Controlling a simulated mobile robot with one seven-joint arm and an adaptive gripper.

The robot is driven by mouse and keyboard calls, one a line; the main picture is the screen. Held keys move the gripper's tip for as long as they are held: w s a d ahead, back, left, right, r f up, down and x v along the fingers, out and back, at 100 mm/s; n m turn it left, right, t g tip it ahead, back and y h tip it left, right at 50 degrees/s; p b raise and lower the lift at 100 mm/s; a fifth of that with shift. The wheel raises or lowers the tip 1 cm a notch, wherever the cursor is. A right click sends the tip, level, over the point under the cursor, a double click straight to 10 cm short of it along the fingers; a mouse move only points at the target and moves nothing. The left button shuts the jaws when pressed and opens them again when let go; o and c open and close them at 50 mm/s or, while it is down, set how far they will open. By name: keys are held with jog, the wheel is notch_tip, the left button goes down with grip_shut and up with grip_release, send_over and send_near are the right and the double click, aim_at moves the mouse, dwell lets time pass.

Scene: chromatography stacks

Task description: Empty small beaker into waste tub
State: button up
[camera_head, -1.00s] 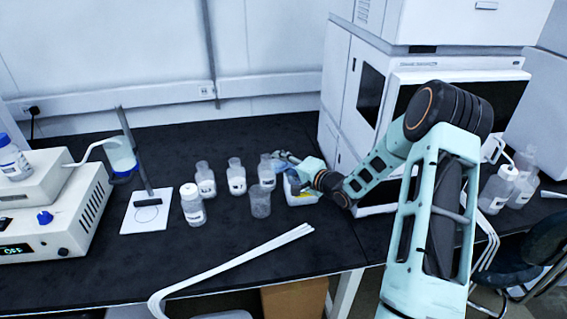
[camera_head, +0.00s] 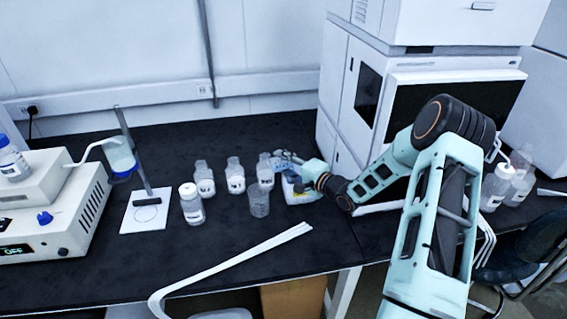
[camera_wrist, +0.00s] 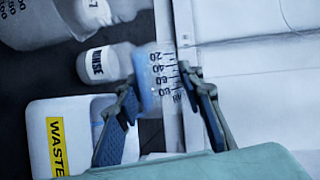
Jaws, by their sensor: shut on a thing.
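My gripper (camera_wrist: 162,92) is shut on the small beaker (camera_wrist: 160,65), a clear vessel with dark graduation marks and blue liquid showing in its lower part in the wrist view. In the head view my gripper (camera_head: 296,165) holds it close to the white instrument, behind and above the waste tub (camera_head: 300,197). The tub is white with a yellow WASTE label; in the wrist view the tub (camera_wrist: 85,110) lies below and left of the beaker, beside the left finger. The beaker's exact tilt and its gap to the tub cannot be told.
A rinse bottle (camera_wrist: 104,65) stands near the beaker. Several labelled bottles and an empty-looking clear beaker (camera_head: 259,202) stand left of the tub. The white instrument (camera_head: 338,90) rises close on the right. White tubes (camera_head: 240,258) lie in front.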

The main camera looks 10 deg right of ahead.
jog(key=shift+d+f+m, duration=0.15)
jog(key=shift+d+m, duration=0.05)
jog(key=shift+m, duration=0.2)
jog(key=shift+d+m+t+y, duration=0.1)
jog(key=shift+m+t+y, duration=0.2)
jog(key=shift+m, duration=0.2)
jog(key=shift+w+d+m+y, duration=0.1)
jog(key=shift+d+m+y, duration=0.2)
jog(key=shift+m, duration=0.2)
jog(key=shift+a, duration=0.1)
